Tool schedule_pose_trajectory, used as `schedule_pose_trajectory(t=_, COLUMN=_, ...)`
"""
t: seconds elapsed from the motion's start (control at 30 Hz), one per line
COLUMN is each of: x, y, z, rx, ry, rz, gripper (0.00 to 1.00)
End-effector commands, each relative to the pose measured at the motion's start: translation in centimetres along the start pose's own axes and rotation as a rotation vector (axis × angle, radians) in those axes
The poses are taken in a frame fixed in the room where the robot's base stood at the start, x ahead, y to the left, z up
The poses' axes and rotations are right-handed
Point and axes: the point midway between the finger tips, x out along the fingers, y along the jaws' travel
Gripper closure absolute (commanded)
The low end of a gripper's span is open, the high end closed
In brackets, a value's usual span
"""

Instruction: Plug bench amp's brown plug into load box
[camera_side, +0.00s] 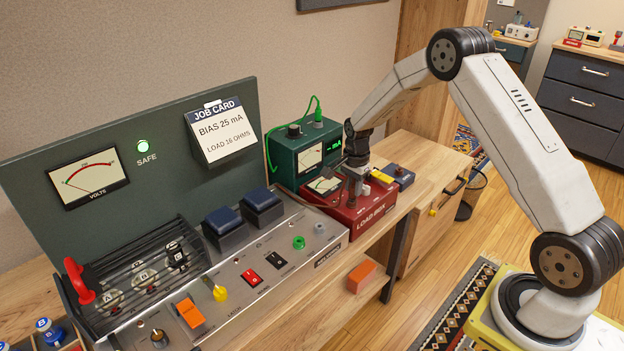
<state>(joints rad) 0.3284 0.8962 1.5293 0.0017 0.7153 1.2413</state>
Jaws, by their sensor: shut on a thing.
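The red load box (377,215) sits on the wooden bench to the right of the grey amp panel (322,249). Its name shows on the front face, and a small meter is on its top at the left. My gripper (354,196) points down over the top of the load box, close to its surface. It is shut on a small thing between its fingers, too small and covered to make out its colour. I cannot tell whether that thing touches or enters a socket. The brown plug cannot be picked out elsewhere, and the sockets under my gripper are hidden.
A green meter box (292,153) with a green cable (267,146) stands behind the load box. A dark blue box (398,176) is close at its right. The amp's upright green panel (103,222) with a job card (219,132) rises at left. Bare bench top lies further right.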

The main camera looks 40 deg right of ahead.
Motion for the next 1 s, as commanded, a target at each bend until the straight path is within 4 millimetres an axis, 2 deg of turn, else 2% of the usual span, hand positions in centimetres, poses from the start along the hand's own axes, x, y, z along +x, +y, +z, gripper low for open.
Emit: schedule_pose_trajectory(t=1.0, x=0.9, y=0.0, z=0.0, rx=0.0, ry=0.0, rz=0.0, gripper=1.0)
